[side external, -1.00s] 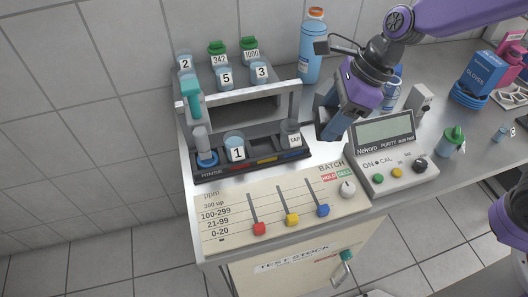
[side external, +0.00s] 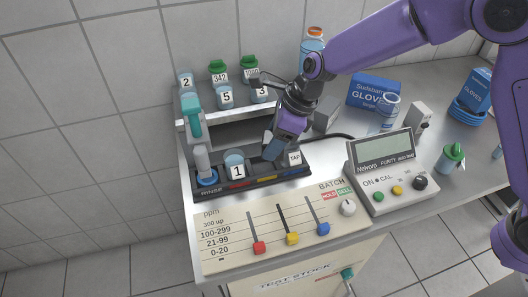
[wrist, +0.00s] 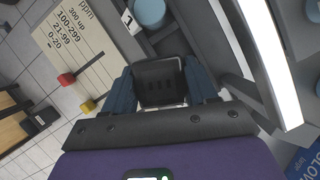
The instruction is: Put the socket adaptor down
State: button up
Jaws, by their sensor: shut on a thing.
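My gripper (side external: 272,150) is over the front tray of the rack, between cup 1 (side external: 234,168) and the TAP cup (side external: 294,158). In the wrist view, its blue fingers (wrist: 160,88) are shut on a dark, box-like piece with a paler lower rim, which I take to be the socket adaptor (wrist: 159,78). The adaptor is hidden or too small to make out in the side view. I cannot tell whether it touches the tray (side external: 236,187). Cup 1 also shows near the top of the wrist view (wrist: 150,12).
The rack's upper shelf holds several numbered cups, such as cup 5 (side external: 226,97). A teal-headed dispenser (side external: 192,115) stands at the rack's left. The ppm slider panel (side external: 225,240) lies in front, the Nelvoro meter (side external: 385,165) to the right. A gloves box (side external: 371,93) stands behind.

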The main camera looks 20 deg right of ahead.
aim_at(264, 144)
jog(key=shift+w+a+f, duration=0.4)
jog(key=shift+w+f, duration=0.1)
jog(key=shift+f, duration=0.25)
jog(key=shift+w+a+f, duration=0.4)
jog(key=shift+w+f, duration=0.05)
jog(key=shift+f, duration=1.85)
jog(key=shift+f, duration=0.3)
jog(key=o, duration=1.2)
jog(key=v, duration=1.2)
jog(key=shift+r, duration=0.15)
jog(key=shift+d+r, duration=0.1)
jog(key=shift+r, duration=0.05)
